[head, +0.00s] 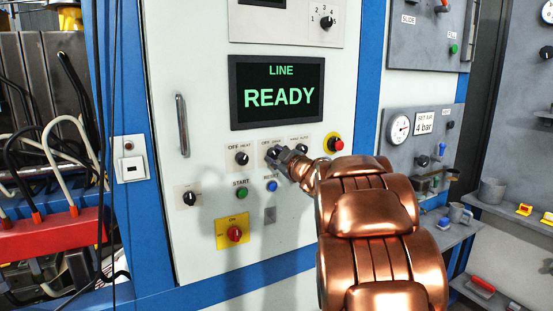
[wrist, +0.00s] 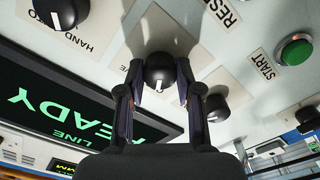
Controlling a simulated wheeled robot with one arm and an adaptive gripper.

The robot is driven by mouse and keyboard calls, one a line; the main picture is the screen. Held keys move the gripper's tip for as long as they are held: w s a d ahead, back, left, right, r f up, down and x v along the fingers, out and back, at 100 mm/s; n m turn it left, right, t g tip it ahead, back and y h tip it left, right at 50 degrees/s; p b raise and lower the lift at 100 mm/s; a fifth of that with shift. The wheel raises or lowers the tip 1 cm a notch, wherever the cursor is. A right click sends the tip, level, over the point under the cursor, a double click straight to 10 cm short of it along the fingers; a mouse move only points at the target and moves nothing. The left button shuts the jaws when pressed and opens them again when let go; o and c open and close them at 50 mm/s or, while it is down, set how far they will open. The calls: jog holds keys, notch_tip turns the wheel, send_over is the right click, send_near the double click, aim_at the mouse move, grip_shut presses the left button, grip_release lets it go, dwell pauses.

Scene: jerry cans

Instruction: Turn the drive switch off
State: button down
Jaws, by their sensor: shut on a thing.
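The drive switch is a black rotary knob (wrist: 160,68) on the white panel, in the middle of the wrist view. A white mark shows on its lower side there. My gripper (wrist: 158,76) has one finger on each side of the knob and is shut on it. In the head view my gripper (head: 279,156) is at the panel below the screen and covers the knob. Part of the label (head: 268,145) beginning "OFF" shows above it; the rest is hard to read.
A heat knob (head: 242,158) is close to the left, a red emergency button (head: 335,143) to the right. A green START button (head: 242,193) and blue button (head: 272,186) are below. The screen (head: 277,92) reads "LINE READY". A yellow-backed red switch (head: 235,233) sits lower.

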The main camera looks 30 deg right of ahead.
dwell(0.3)
jog(key=c, duration=0.8)
grip_release()
jog(key=shift+o, duration=0.2)
jog(key=shift+s, duration=0.1)
jog(key=s+a, duration=0.1)
jog(key=s, duration=1)
jog(key=shift+s, duration=0.4)
